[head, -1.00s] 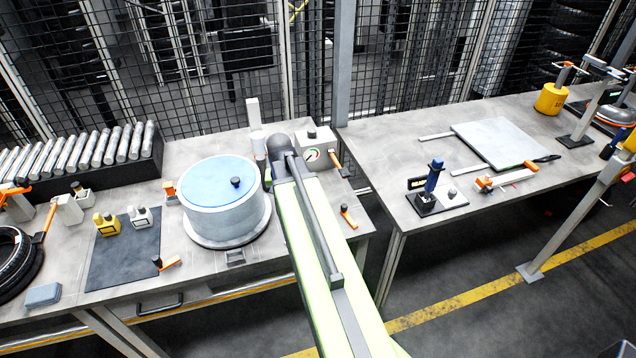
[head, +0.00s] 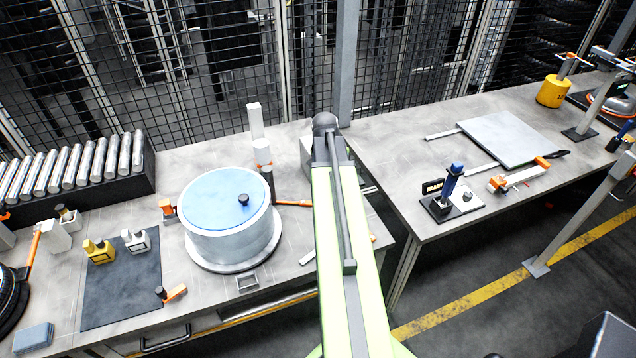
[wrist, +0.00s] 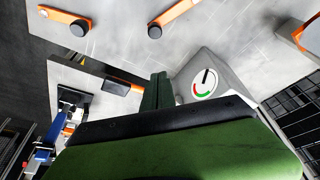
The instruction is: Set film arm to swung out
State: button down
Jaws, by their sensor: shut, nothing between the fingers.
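A round drum with a blue top (head: 226,205) stands on the left bench. At its right side is a dark upright cylinder (head: 267,182), with an orange bar (head: 293,203) reaching right towards my arm; this looks like the film arm. My gripper is hidden in the head view behind my own green arm. In the wrist view my gripper (wrist: 158,80) is shut and empty, its dark green fingers in front of a grey box with a dial gauge (wrist: 204,84). Two orange bars with black knobs (wrist: 68,20) (wrist: 170,14) show above; I cannot tell which is the film arm.
A white post (head: 256,122) stands behind the drum. A roller rack (head: 75,165) and a dark mat (head: 125,285) lie left. The right bench (head: 400,150) holds a blue-handled tool (head: 452,182) and a flat plate (head: 507,138). A gap separates the benches.

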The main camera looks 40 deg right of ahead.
jog(key=shift+w+r, duration=0.1)
jog(key=shift+w, duration=0.05)
jog(key=b+x, duration=1)
jog(key=shift+w+f, duration=0.1)
jog(key=shift+f, duration=0.25)
jog(key=shift+s+a+r+p, duration=0.1)
jog(key=shift+s+a, duration=0.15)
jog(key=shift+a, duration=0.4)
jog(key=shift+s+a+r+p, duration=0.1)
jog(key=shift+s+a, duration=0.15)
jog(key=shift+a, duration=0.35)
jog(key=shift+s+a+r+p, duration=0.1)
jog(key=shift+s+a, duration=0.15)
jog(key=shift+a, duration=0.4)
